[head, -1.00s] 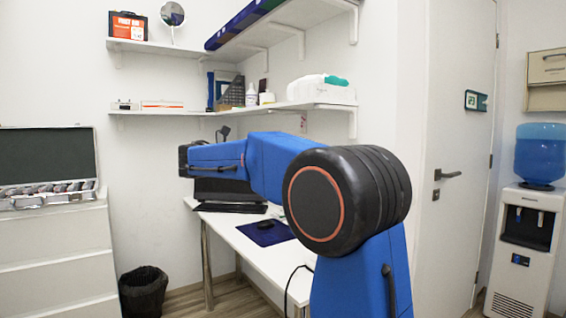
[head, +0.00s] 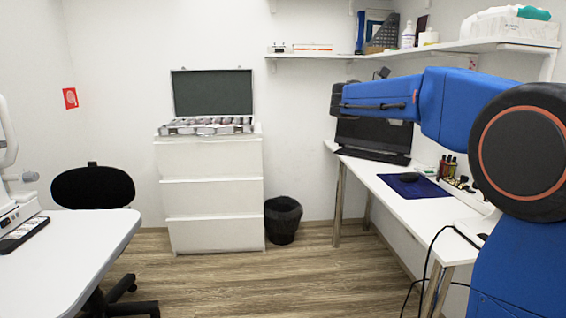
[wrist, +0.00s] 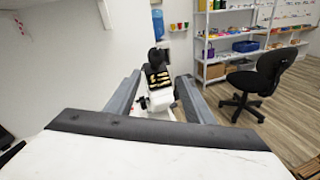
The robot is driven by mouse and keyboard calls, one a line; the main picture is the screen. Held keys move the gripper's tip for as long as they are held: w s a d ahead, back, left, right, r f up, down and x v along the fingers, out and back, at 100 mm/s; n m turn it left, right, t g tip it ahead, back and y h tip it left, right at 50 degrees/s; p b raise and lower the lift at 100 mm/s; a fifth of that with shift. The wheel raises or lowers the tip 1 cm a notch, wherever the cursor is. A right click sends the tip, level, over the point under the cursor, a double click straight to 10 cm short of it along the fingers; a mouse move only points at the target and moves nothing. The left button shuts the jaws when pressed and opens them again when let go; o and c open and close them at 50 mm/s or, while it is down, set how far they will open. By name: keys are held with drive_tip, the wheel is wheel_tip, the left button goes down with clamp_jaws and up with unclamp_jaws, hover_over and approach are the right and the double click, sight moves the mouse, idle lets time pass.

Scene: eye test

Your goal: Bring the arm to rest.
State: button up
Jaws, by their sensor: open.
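My blue arm is raised at the right of the head view, its forearm reaching left across the picture in front of the wall desk (head: 400,206). My gripper (head: 337,98) is the dark end of it, seen small and from the side, in front of the laptop. In the wrist view my gripper (wrist: 158,92) shows its two grey fingers well apart, with nothing held between them. Through the gap a white and black shape with gold-coloured marks shows farther off; I cannot tell what it is.
A wall shelf (head: 345,56) runs above the desk. A drawer cabinet (head: 212,190) with an open case (head: 212,92) and a black bin (head: 283,220) stand at the back. A white table (head: 85,240) and a black chair (head: 93,187) are at left. The middle floor is clear.

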drive_tip(key=s+a+f+m+t+y, duration=0.2)
drive_tip(key=s+f+y, duration=0.2)
drive_tip(key=s+f, duration=0.5)
drive_tip(key=s+a+f+m+t+y, duration=0.2)
drive_tip(key=s+f+t+y, duration=0.15)
drive_tip(key=s+f, duration=0.6)
drive_tip(key=s+a+f+m+t+y, duration=0.1)
drive_tip(key=s+a+f+m+y, duration=0.3)
drive_tip(key=a+f, duration=0.3)
drive_tip(key=s+a+f+m+t+y, duration=0.2)
drive_tip(key=s+a+f+m+y, duration=0.2)
drive_tip(key=s+a+f, duration=0.3)
wheel_tip(320, 180, down, 6)
drive_tip(key=shift+a+r+y, duration=0.25)
drive_tip(key=shift+a+y, duration=0.1)
drive_tip(key=shift+y, duration=0.2)
drive_tip(key=shift+s, duration=0.1)
